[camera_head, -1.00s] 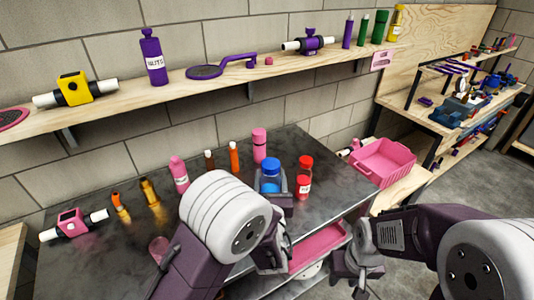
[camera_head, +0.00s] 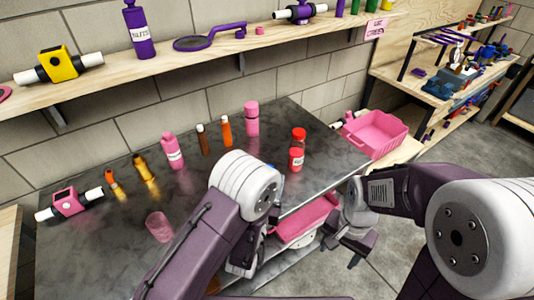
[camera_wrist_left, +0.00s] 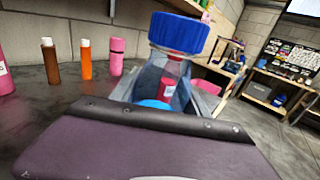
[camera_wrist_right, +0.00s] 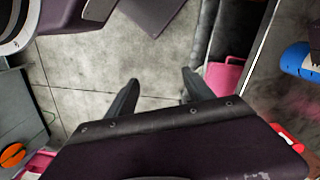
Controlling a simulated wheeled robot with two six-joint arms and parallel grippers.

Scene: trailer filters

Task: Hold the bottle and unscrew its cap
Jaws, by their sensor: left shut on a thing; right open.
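The bottle is clear blue with a ribbed blue cap (camera_wrist_left: 178,33) that is on it. My left gripper (camera_wrist_left: 168,98) is shut around the bottle's body (camera_wrist_left: 155,80), and the cap stands free above the fingers. In the head view my left gripper (camera_head: 243,258) is largely behind my own arm, and the bottle is hidden there. A blue part (camera_wrist_right: 296,58) at the right edge of the right wrist view looks like the cap. My right gripper (camera_head: 358,245) is open and empty, off the table's right side; its spread fingers (camera_wrist_right: 158,80) show over the floor.
A red-capped bottle (camera_head: 297,150) stands on the dark table (camera_head: 105,245). Pink (camera_head: 172,150), brown (camera_head: 203,140) and orange (camera_head: 226,131) bottles stand behind. A pink tray (camera_head: 300,222) is below the front edge, a pink crate (camera_head: 375,135) at right.

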